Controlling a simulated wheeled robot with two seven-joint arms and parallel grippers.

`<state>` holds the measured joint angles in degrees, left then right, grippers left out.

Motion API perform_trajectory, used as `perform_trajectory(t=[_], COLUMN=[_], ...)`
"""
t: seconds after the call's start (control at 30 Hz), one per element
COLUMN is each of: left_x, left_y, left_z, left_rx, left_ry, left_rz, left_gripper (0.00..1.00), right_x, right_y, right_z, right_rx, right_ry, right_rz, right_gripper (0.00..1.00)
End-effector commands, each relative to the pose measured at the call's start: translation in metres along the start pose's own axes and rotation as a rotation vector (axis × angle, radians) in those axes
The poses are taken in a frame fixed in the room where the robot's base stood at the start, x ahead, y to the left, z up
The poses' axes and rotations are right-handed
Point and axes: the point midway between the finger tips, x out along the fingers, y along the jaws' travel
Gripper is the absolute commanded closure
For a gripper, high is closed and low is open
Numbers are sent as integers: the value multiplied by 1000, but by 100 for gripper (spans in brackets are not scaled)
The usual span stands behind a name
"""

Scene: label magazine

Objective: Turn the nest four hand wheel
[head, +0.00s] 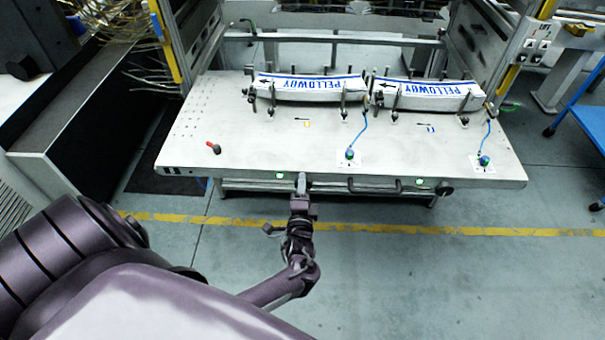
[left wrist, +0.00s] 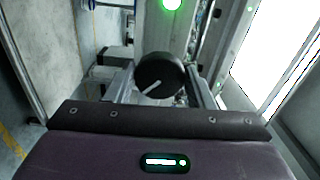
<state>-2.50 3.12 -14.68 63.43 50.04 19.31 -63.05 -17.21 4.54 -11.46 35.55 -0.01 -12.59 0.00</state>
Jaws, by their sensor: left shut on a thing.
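A round black hand wheel (left wrist: 160,77) with a pale line on its face shows in the middle of the left wrist view. The line slants from lower left to upper right. My left gripper (head: 301,183) is at the front edge of the metal bench (head: 250,155) in the head view, shut on this wheel and hiding it there. A second black hand wheel (head: 446,190) shows on the bench front further right, with nothing touching it. I cannot read any nest number on either. My right gripper is not in view.
Green lamps (head: 280,175) and (head: 419,182) glow on the bench front. A dark bar handle (head: 375,186) lies between the wheels. Two white curved PELLOWBY parts (head: 310,87) and (head: 428,94) sit in clamps. The floor in front is clear.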

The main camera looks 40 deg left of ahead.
Motion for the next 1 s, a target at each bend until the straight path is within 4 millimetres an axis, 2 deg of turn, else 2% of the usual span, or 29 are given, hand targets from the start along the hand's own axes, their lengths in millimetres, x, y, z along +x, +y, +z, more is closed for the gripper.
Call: perform_trajectory(t=[0.07, 0.1, 0.23, 0.57, 1.0], left_x=[1, 1, 0, -4, -69], left_y=[-1, -1, 0, 0, 1], left_z=[0, 0, 0, 0, 0], left_rx=[-1, -1, -1, -2, -2], left_ry=[-1, -1, 0, 1, 0], left_rz=[-2, -2, -1, 0, 1], left_gripper=[74, 46, 30, 30, 30], right_x=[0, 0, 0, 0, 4], right_y=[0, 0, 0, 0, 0], right_z=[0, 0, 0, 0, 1], right_rx=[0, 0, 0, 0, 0], right_ry=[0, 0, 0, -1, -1], right_rz=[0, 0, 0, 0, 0], right_gripper=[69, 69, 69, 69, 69])
